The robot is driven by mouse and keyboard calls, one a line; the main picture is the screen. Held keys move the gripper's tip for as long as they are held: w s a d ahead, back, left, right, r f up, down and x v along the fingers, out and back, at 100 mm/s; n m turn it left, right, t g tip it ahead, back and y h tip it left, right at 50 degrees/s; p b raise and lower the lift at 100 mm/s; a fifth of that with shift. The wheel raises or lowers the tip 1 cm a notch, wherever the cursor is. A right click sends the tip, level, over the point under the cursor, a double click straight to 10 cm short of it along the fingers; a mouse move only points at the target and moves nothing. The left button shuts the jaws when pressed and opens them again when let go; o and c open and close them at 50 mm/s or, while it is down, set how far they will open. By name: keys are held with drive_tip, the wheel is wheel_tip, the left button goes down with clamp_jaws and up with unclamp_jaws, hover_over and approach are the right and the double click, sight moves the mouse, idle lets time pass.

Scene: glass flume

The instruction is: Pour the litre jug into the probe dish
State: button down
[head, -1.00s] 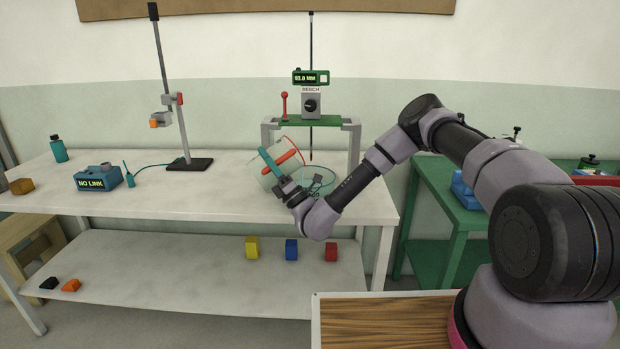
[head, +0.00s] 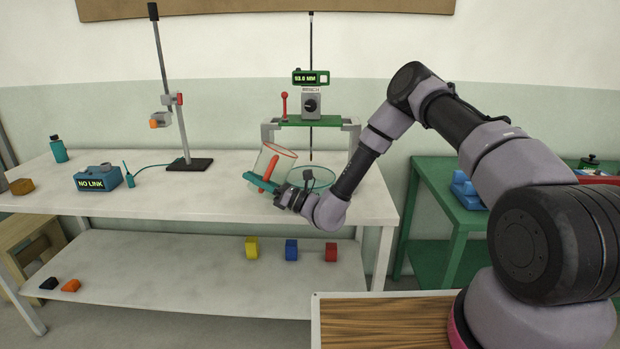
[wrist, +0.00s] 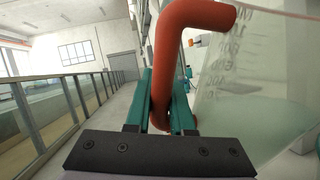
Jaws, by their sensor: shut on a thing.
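The litre jug (head: 277,155) is clear, with a red rim and a red handle (head: 270,172). My gripper (head: 263,184) has teal fingers shut on that handle and holds the jug above the bench, tilted to the right. In the wrist view the red handle (wrist: 168,60) runs between my fingers, and the jug's marked wall (wrist: 245,75) is at the right. A pale green area low in the jug looks like liquid. The probe dish (head: 318,172), clear with a teal rim, stands to the right of the jug, partly behind my wrist. Its contents cannot be made out.
A probe stand (head: 311,122) with a thin vertical rod rises behind the dish. A clamp stand (head: 188,163) and a blue "NO LINK" box (head: 100,178) stand on the left of the bench (head: 190,205). Several coloured blocks lie on the lower shelf.

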wheel_tip(320, 180, down, 9)
drive_tip(key=a+n+g+h, duration=0.2)
drive_tip(key=n+h, duration=0.1)
drive_tip(key=n, duration=0.1)
drive_tip(key=shift+s+f+h, duration=0.2)
drive_tip(key=shift+s+h, duration=0.1)
drive_tip(key=shift+h, duration=0.1)
